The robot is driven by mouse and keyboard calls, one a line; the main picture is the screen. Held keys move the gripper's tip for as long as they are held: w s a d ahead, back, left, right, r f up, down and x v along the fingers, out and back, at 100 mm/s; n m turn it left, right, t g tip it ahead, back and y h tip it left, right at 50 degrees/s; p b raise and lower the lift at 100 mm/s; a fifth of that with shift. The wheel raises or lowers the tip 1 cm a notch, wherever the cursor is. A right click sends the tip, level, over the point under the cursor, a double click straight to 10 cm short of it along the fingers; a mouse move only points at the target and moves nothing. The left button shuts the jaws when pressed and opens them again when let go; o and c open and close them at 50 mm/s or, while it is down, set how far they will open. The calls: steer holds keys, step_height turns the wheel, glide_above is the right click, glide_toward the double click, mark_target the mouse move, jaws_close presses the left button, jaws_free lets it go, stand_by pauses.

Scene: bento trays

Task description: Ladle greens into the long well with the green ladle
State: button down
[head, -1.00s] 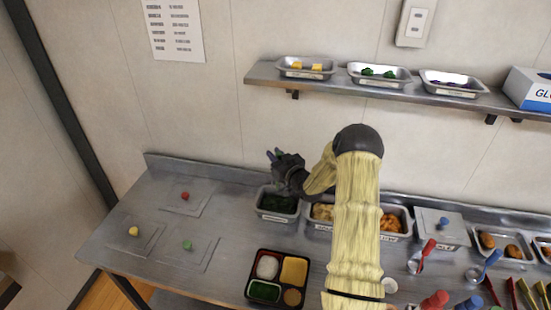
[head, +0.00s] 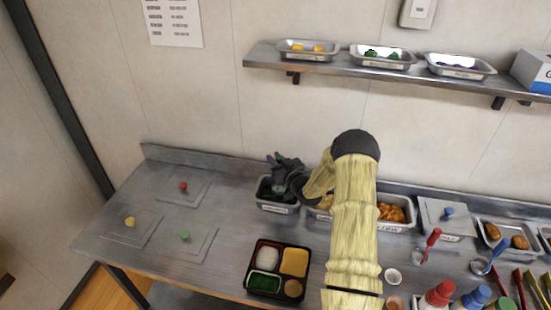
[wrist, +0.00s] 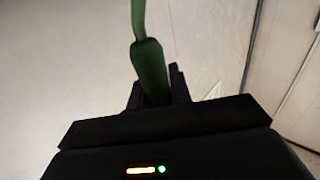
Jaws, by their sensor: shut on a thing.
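My gripper (wrist: 156,88) is shut on the green ladle (wrist: 150,70), whose handle stands between the fingers in the wrist view. In the head view my gripper (head: 284,168) is over the steel bin of greens (head: 277,208). The ladle's bowl is hidden in both views, so I cannot tell whether it carries greens. The black bento tray (head: 250,266) lies in front of the bin. Its lower-left well (head: 264,283) is long and shows dark green inside; I cannot tell whether this is food.
My arm hides part of the neighbouring food bins (head: 391,226). A red ladle (head: 428,246) and a blue ladle (head: 488,258) lie to the right. Several bottles stand at the front right. The shelf (head: 385,67) holds steel trays. Flat lids (head: 183,186) lie at left.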

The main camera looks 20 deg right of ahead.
steer(key=shift+f+b, duration=1.6)
steer(key=shift+f, duration=0.5)
steer(key=shift+d, duration=0.1)
steer(key=shift+r, duration=0.1)
step_height(320, 180, up, 10)
steer(key=p, duration=0.4)
